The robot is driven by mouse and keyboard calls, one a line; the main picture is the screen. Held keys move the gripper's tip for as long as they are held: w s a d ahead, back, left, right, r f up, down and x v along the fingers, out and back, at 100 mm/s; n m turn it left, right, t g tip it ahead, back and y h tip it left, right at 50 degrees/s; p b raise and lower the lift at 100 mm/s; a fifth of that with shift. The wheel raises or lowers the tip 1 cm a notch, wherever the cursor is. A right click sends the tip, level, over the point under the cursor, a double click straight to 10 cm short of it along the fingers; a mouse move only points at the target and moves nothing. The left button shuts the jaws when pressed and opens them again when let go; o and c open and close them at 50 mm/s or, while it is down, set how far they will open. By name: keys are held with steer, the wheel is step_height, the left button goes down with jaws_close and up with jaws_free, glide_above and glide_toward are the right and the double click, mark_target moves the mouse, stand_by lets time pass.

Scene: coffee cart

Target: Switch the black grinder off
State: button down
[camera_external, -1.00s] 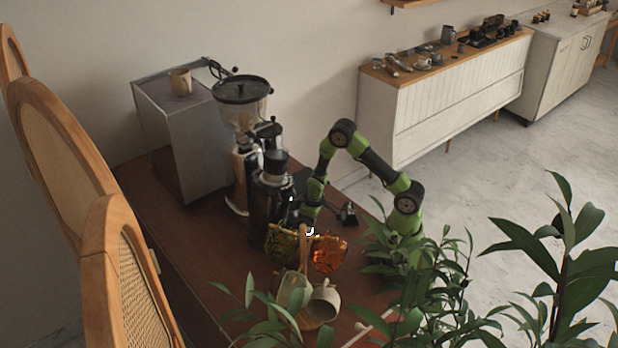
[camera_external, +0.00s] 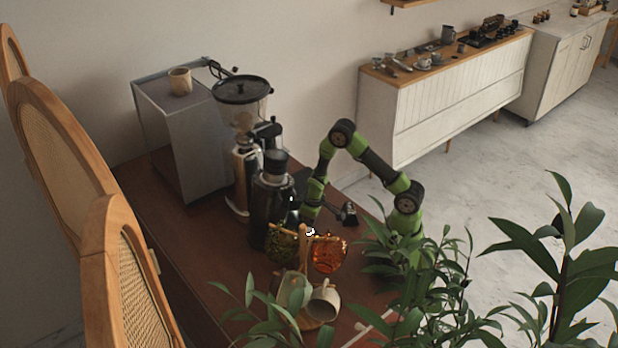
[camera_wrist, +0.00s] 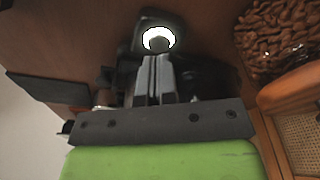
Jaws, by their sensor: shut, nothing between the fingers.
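The black grinder (camera_external: 268,205) stands upright on the brown table, left of my arm in the external view. My gripper (camera_wrist: 158,62) is shut and empty in the wrist view. Its fingertips are at the lower edge of a bright white ring (camera_wrist: 158,39) around a dark centre on a dark part. I cannot tell whether they touch it. A small white mark (camera_external: 310,231) also shows near the gripper's end in the external view. The gripper itself is mostly hidden there, behind the grinder and the cup stand.
A wooden stand (camera_external: 303,255) with hanging cups, including an amber glass one (camera_external: 328,254), is close in front. A second grinder with a clear hopper (camera_external: 243,105) and a metal box (camera_external: 190,140) stand behind. Plants (camera_external: 430,290) cover the near right.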

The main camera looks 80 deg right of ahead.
mark_target(309, 230)
steer(key=shift+f, duration=1.2)
stand_by(1.0)
steer(key=shift+r, duration=2.8)
steer(key=shift+a+r, duration=0.1)
steer(key=shift+r, duration=0.25)
steer(key=s+a+r+t, duration=0.1)
steer(key=s+a+r, duration=0.15)
steer(key=r, duration=0.55)
steer(key=s+a+r+t, duration=0.1)
steer(key=a+r+t, duration=0.1)
steer(key=a+r, duration=0.35)
steer(key=s+a+r+m+t+y, duration=0.1)
steer(key=s+a+r, duration=0.3)
steer(key=s+r, duration=0.4)
steer(key=s+t+y, duration=0.1)
steer(key=s, duration=0.2)
steer(key=shift+r, duration=0.35)
